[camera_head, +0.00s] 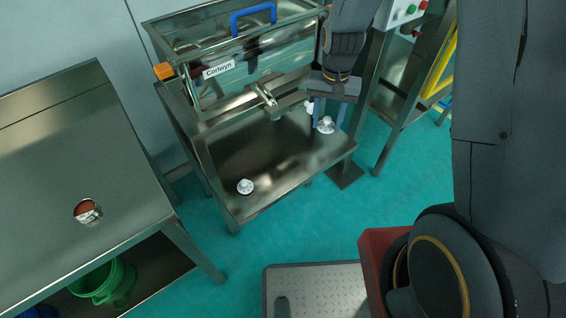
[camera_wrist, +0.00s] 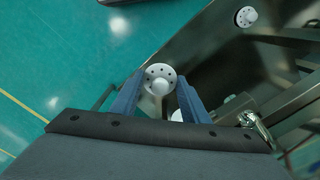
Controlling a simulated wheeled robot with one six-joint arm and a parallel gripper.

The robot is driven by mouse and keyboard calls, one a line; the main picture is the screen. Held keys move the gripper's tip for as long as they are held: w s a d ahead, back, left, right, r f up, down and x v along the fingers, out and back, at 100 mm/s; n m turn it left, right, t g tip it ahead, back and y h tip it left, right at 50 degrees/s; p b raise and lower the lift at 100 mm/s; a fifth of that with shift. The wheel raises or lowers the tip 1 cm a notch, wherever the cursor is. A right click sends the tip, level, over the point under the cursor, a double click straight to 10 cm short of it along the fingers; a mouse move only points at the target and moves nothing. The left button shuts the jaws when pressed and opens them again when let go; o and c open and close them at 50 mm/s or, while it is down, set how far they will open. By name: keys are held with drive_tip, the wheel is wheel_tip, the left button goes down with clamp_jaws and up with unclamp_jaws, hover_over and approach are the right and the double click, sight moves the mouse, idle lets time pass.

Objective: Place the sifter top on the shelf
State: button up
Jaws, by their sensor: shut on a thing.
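My gripper (camera_head: 328,122) is at the right end of the machine's lower metal shelf. Its two blue fingers stand apart on either side of a white round piece (camera_head: 326,126). In the wrist view this piece (camera_wrist: 160,76) shows a flange with small holes and a rounded middle, between the fingertips. It seems to be what the gripper is shut on; whether it also touches the shelf is unclear. A steel lid with a blue handle (camera_head: 252,14) is on top of the machine, away from my gripper. I cannot tell which thing is the sifter top.
A similar white piece (camera_head: 245,186) stands on the lower shelf (camera_head: 262,150). A steel lever (camera_head: 264,95) juts out left of my gripper. A steel table (camera_head: 130,170) at left carries a small can (camera_head: 87,212); a green bucket (camera_head: 103,281) is below.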

sight(287, 169)
drive_tip(key=a+f+m+b, duration=0.6)
drive_tip(key=a+f+m, duration=0.2)
drive_tip(key=a+f, duration=0.25)
drive_tip(key=f, duration=0.6)
drive_tip(key=f+p, duration=0.1)
drive_tip(key=f, duration=0.2)
drive_tip(key=shift+a, duration=0.3)
drive_tip(key=shift+f, duration=0.15)
drive_tip(key=o, duration=0.9)
drive_tip(key=shift+o, duration=0.5)
wheel_tip(287, 169, up, 11)
drive_tip(key=s+d+r+n, duration=1)
drive_tip(key=s+d+r, duration=0.6)
drive_tip(key=r, duration=0.1)
drive_tip(key=shift+n+b, duration=0.35)
drive_tip(key=shift+n, duration=0.05)
